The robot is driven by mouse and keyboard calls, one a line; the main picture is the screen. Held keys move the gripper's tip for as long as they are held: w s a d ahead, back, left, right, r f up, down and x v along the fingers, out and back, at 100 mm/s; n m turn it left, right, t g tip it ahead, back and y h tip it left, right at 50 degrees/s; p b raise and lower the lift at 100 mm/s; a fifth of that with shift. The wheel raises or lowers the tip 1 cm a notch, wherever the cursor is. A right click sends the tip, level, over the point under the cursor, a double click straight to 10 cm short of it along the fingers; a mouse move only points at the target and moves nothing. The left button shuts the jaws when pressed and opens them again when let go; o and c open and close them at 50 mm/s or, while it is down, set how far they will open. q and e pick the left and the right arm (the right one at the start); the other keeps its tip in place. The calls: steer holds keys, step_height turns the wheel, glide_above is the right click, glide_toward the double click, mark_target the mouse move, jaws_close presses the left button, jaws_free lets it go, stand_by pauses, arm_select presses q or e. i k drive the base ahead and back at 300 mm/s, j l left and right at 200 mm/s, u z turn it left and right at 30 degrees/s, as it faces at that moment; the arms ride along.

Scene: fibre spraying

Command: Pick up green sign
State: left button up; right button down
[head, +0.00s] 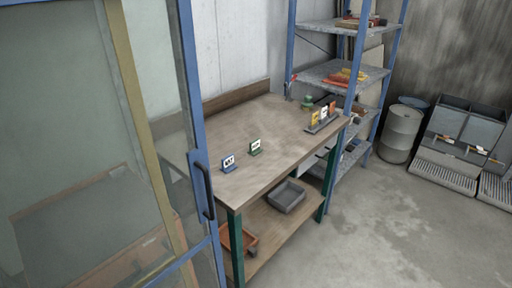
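The green sign (255,147) is a small plate with a white face, standing upright on the wooden workbench (225,125) near its middle. A blue sign (228,163) of the same kind stands to its left, closer to the bench's front left corner. The two signs are apart. Neither of my grippers shows in the head view.
A glazed door with a blue frame (190,80) and dark handle (204,190) covers the left side, partly in front of the bench. A rack (322,120) with coloured cards stands at the bench's right end. Blue shelving (330,75) and a barrel (400,135) stand beyond. Floor at right front is clear.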

mark_target(255, 149)
steer(key=i+l+u, duration=0.1)
steer(key=u, duration=0.25)
steer(key=i+l+u, duration=0.1)
steer(key=l+u, duration=0.25)
steer(key=i+l+u, duration=0.1)
steer(key=u, duration=0.3)
